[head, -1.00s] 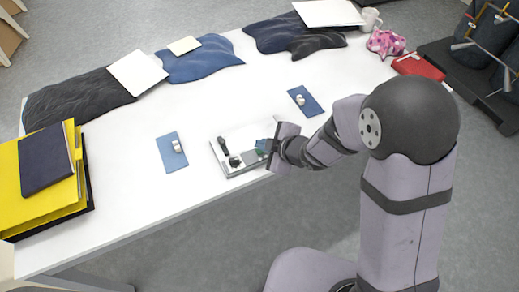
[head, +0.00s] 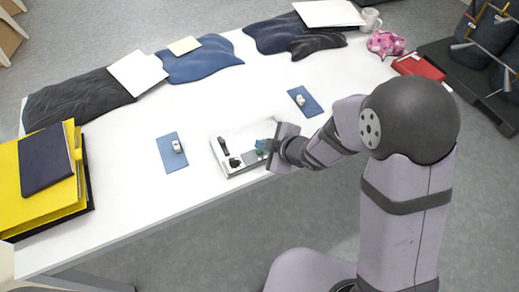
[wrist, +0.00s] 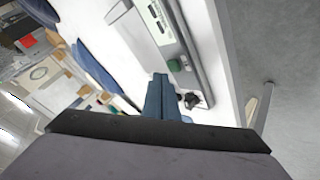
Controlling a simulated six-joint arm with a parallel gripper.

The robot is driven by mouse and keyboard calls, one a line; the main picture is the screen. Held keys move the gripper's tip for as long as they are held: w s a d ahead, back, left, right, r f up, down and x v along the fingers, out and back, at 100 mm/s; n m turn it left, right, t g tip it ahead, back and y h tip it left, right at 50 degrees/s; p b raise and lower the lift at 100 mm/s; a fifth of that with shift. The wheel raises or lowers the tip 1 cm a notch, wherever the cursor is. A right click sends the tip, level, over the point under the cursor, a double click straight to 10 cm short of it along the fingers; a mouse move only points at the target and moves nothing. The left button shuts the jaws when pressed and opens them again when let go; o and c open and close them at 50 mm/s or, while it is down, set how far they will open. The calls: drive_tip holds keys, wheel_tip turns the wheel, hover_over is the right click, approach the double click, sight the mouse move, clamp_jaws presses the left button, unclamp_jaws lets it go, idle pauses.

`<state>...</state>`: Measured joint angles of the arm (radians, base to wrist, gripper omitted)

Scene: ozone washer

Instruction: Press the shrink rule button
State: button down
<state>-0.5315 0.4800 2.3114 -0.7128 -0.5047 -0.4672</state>
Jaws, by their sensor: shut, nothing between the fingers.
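A grey and white washer device (head: 251,135) lies near the front edge of the white table. It carries a black handle-like part (head: 223,146) and a dark knob (head: 235,162) in the head view. A green button (wrist: 176,65) stands on its panel in the wrist view, and a black knob (wrist: 192,100) is beside it. No label is readable, so I cannot tell which control is the shrink rule button. My gripper (head: 266,145) is shut and empty at the device's right end. Its blue fingertips (wrist: 160,78) appear left of the green button; contact cannot be told.
Blue pads with small white objects lie left (head: 171,160) and behind right (head: 311,106) of the device. Yellow binders (head: 60,195) are stacked at the left. Folded clothes (head: 202,62) line the back edge. The table between is clear.

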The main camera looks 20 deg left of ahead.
drive_tip(key=shift+f, duration=0.25)
idle(0.4)
drive_tip(key=shift+f+b, duration=0.2)
drive_tip(key=shift+b, duration=0.2)
drive_tip(key=shift+f+b, duration=0.4)
drive_tip(key=shift+f, duration=0.1)
idle(0.6)
drive_tip(key=shift+r, duration=0.1)
idle(0.3)
drive_tip(key=shift+r+p, duration=0.85)
wheel_tip(320, 180, up, 5)
drive_tip(key=p, duration=0.4)
drive_tip(key=shift+p, duration=0.35)
idle(0.5)
